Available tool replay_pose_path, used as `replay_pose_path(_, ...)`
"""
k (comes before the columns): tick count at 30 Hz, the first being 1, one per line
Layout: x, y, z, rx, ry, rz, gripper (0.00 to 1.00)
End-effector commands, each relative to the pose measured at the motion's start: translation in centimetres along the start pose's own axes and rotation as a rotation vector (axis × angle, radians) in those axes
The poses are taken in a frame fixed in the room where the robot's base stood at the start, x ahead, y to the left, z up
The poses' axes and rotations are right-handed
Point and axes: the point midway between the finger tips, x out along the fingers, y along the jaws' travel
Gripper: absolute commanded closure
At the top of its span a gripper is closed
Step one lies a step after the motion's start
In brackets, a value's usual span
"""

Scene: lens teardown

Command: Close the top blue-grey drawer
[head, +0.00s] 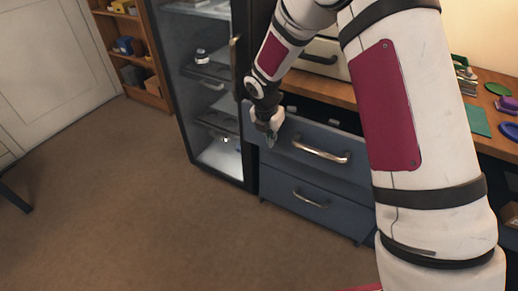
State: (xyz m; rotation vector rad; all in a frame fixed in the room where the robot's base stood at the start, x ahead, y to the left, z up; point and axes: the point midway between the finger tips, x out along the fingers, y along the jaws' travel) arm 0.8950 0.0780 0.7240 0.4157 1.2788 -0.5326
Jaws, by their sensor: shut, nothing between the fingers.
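The top blue-grey drawer (290,143) is pulled out under the wooden counter, and a dark gap shows above its front panel. Its curved metal handle (321,151) is on the front. My gripper (270,138) is shut and empty, pointing down at the left part of the drawer front, left of the handle. I cannot tell whether it touches the panel. My arm hides the right end of the drawer.
A lower blue-grey drawer (312,203) with its own handle is below. A dark-framed glass cabinet (213,110) stands close on the left. The brown floor (140,210) in front is clear. Small items lie on the wooden counter (488,84) at right.

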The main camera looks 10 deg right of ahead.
Motion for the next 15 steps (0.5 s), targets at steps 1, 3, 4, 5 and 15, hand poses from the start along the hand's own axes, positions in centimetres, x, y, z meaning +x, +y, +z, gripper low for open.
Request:
replay_pose_path(1, 0.3, -0.1, 1.3, 0.006, 0.0, 0.0, 1.0)
replay_pose_path(3, 0.6, -0.1, 2.7, 0.006, 0.0, 0.001, 1.0)
replay_pose_path(4, 0.8, -0.1, 3.2, 0.006, 0.0, 0.0, 1.0)
replay_pose_path(5, 0.9, 0.0, 3.7, 0.005, 0.001, 0.0, 1.0)
replay_pose_path(15, 1.8, 0.0, 7.0, 0.001, 0.0, 0.0, 1.0)
